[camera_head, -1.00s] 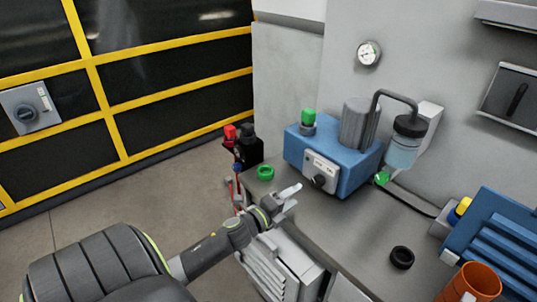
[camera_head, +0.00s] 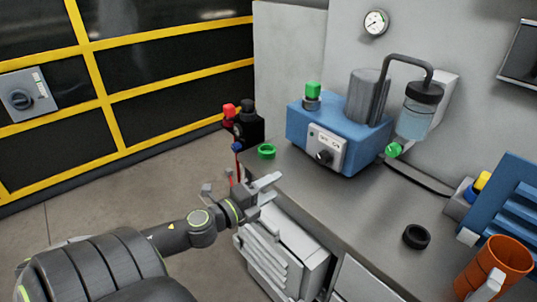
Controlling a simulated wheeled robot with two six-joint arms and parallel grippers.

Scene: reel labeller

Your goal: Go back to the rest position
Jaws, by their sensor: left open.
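My left gripper (camera_head: 265,191) is in the camera_head view at the front left corner of the grey bench. Its light-grey fingers are apart, and I see nothing between them. Its dark arm comes in from the lower left. I cannot make out my right gripper.
The grey bench (camera_head: 345,215) carries a green ring (camera_head: 266,151), a blue machine (camera_head: 359,150), a black ring (camera_head: 416,236), an orange cup (camera_head: 507,258) and a blue rack (camera_head: 515,205). A red-and-black fitting (camera_head: 243,125) stands by the bench's left end. Open floor (camera_head: 120,200) lies left.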

